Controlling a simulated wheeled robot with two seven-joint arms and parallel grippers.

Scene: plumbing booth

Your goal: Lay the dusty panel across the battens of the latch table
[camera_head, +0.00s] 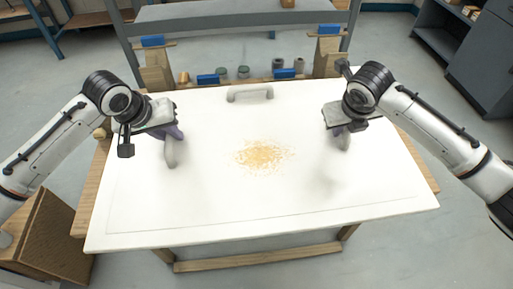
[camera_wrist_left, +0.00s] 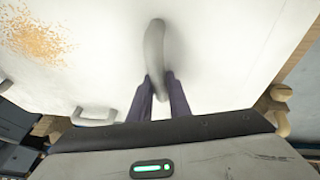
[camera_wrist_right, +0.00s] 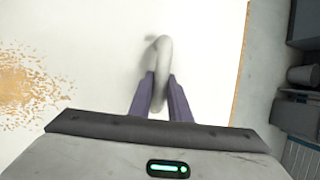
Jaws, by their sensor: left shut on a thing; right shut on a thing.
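The dusty panel (camera_head: 215,205) is a large white board with a patch of tan dust (camera_head: 263,156) in its middle. My left gripper (camera_head: 172,134) is shut on the panel's grey left handle (camera_head: 171,154); the handle also shows between its fingers in the left wrist view (camera_wrist_left: 155,45). My right gripper (camera_head: 339,130) is shut on the right handle (camera_head: 344,143), seen too in the right wrist view (camera_wrist_right: 164,50). A third handle (camera_head: 250,93) at the far edge is free. The panel looks roughly level above a wooden-edged table (camera_head: 89,195); any battens below are hidden, and I cannot tell whether it touches.
Behind the panel stands a frame with wooden posts (camera_head: 328,54), blue blocks (camera_head: 208,79) and several small jars (camera_head: 243,72). A wooden crate (camera_head: 48,235) is at the lower left. A dark cabinet (camera_head: 480,50) stands at the far right. The floor in front is clear.

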